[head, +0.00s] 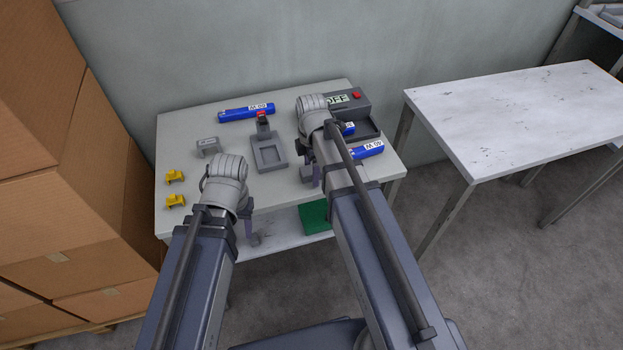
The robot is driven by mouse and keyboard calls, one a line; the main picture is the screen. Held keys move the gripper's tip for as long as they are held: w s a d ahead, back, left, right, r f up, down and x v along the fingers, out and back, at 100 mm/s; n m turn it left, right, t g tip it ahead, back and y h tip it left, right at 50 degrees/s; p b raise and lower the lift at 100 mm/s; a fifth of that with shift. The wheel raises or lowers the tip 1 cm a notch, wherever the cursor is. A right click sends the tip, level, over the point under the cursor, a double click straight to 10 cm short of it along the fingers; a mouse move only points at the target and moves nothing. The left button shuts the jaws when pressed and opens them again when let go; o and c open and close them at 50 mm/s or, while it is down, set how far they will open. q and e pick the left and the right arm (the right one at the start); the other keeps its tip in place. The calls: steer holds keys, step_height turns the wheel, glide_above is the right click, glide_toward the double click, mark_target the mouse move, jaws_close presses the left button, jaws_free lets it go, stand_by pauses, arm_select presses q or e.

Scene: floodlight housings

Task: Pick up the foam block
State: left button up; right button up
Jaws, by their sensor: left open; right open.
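No thing in the head view is clearly marked as the foam block. A flat green piece (316,217) lies below the tabletop, on the lower shelf, partly hidden by my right arm; I cannot tell whether it is foam. My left gripper (252,238) is open at the front edge of the table, left of the green piece and mostly hidden by its own wrist. My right gripper (308,173) is open over the table, above and behind the green piece in the picture, partly covered by its arm. Neither gripper visibly holds anything.
Cardboard boxes (60,215) stand left. Another table (520,115) is right.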

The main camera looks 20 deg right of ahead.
steer(key=shift+f, duration=0.2)
jaws_close()
stand_by(0.6)
step_height(320, 180, up, 10)
steer(key=p, duration=1)
